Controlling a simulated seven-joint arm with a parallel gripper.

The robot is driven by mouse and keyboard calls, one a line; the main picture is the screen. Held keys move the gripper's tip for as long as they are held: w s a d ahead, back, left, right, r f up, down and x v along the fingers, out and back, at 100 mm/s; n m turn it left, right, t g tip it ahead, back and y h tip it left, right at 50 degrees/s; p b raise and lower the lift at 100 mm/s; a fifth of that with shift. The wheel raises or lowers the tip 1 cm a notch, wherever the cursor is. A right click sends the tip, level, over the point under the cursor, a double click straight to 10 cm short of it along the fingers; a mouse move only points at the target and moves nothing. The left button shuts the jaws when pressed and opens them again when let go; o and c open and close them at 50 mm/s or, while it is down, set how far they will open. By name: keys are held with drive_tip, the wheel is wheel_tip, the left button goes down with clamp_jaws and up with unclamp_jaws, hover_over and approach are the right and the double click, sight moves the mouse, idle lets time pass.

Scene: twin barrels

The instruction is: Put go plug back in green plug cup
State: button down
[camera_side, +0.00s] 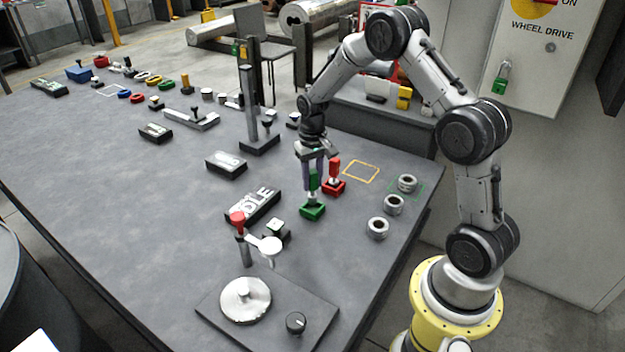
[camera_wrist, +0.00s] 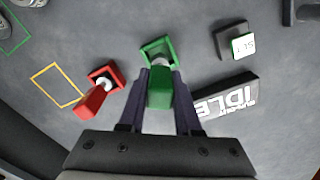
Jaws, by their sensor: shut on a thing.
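The green go plug (camera_side: 313,181) stands upright between my gripper's fingers. Its green handle (camera_wrist: 160,90) also shows in the wrist view. My gripper (camera_side: 314,170) points down and is shut on this handle. The green plug cup (camera_side: 312,212) is on the table directly below the plug; it shows in the wrist view (camera_wrist: 152,47) just beyond the handle. The plug's pale lower end is over or inside the cup opening; I cannot tell how deep it sits.
A red plug (camera_side: 334,168) stands in a red cup (camera_side: 336,188) close to the right of my gripper. The IDLE block (camera_side: 253,205) and a small block (camera_side: 277,230) lie to the left. Metal rings (camera_side: 378,228) and a yellow outline (camera_side: 361,172) are to the right.

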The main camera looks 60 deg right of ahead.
sight(313, 189)
drive_tip(key=shift+f, duration=1.65)
drive_tip(key=c, duration=0.5)
unclamp_jaws()
wheel_tip(313, 189, up, 14)
drive_tip(key=shift+f, duration=0.1)
